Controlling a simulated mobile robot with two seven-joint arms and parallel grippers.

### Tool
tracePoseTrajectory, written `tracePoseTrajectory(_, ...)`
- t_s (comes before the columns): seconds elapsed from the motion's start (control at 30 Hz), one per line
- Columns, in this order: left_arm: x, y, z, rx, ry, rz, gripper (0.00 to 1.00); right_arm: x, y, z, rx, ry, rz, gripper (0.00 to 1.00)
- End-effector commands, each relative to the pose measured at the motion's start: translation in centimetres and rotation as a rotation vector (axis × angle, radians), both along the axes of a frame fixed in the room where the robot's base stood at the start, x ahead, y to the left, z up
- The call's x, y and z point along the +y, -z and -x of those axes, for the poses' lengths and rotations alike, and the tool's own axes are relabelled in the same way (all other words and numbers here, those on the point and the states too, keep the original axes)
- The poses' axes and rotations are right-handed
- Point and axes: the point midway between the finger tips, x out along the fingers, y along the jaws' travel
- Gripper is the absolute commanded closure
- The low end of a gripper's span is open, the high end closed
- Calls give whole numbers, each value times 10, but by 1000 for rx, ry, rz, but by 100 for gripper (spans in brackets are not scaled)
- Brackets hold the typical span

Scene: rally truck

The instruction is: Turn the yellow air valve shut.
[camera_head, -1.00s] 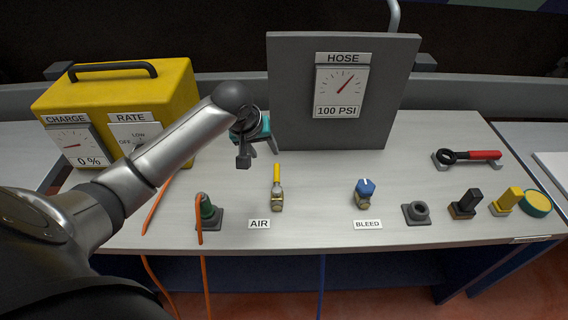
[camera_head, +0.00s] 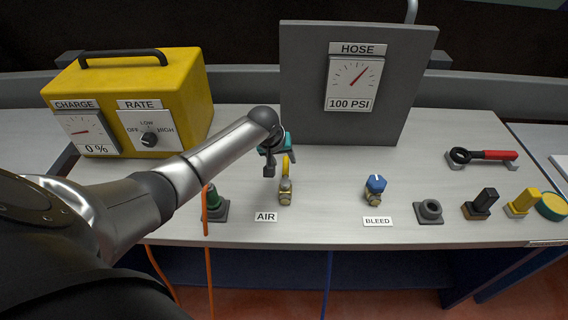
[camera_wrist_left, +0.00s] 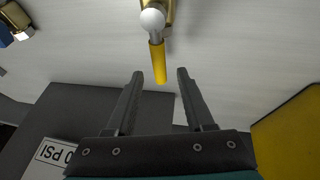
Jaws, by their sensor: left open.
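The air valve (camera_head: 285,195) is a small brass fitting with a yellow handle (camera_head: 286,166), standing behind the AIR label (camera_head: 266,217). The handle points away from me, toward the back of the bench. My left gripper (camera_head: 270,168) is at the handle, and its wrist partly covers the handle's far end. In the left wrist view the yellow handle (camera_wrist_left: 158,62) reaches in between the tips of my open left gripper (camera_wrist_left: 160,74). A gap shows on both sides, and I cannot tell the depth. My right gripper is out of view.
A grey panel (camera_head: 300,85) with the hose gauge (camera_head: 354,83) at 100 PSI stands behind the valve. A yellow charger (camera_head: 185,85) is left. The blue bleed valve (camera_head: 375,188) is right, with clear bench between.

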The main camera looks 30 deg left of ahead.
Motion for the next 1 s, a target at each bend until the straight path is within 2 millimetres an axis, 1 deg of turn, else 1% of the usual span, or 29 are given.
tracePoseTrajectory(0.03, -1, 6, -3, 0, 0, 2, 47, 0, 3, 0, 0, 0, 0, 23)
tracePoseTrajectory(0.2, 0, 16, -8, -1, -1, 1, 47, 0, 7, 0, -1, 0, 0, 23)
tracePoseTrajectory(0.57, 1, 19, -9, -1, 0, 1, 47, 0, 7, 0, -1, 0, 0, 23)
tracePoseTrajectory(0.6, 1, 19, -9, -1, 0, 1, 48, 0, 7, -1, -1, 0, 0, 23)
tracePoseTrajectory(1.0, 1, 19, -9, -1, 0, 1, 93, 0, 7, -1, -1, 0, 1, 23)
